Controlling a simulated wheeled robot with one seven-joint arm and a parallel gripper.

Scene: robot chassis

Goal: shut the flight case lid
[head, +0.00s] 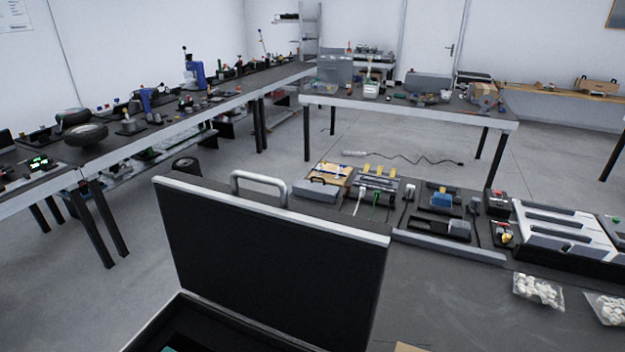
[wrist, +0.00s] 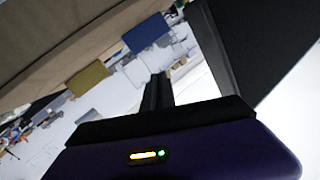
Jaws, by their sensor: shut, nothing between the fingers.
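The flight case stands open at the bottom of the head view. Its lid (head: 270,265) is raised steeply, with a black inside, silver edges and a silver handle on top. Only a strip of the case base (head: 185,325) shows below it, with a small teal thing inside; the rest is cut off by the frame. My gripper (wrist: 158,88) shows only in the wrist view, with its dark fingers together and nothing between them. A dark panel (wrist: 265,40) lies right of the fingers; I cannot tell for sure that it is the lid, or whether they touch.
Tool trays (head: 440,215) fill the bench behind the lid. Two bags of white pieces (head: 538,291) lie on the right, with bare bench (head: 450,300) between them and the case. A tan surface (wrist: 75,35) crosses the upper left of the wrist view.

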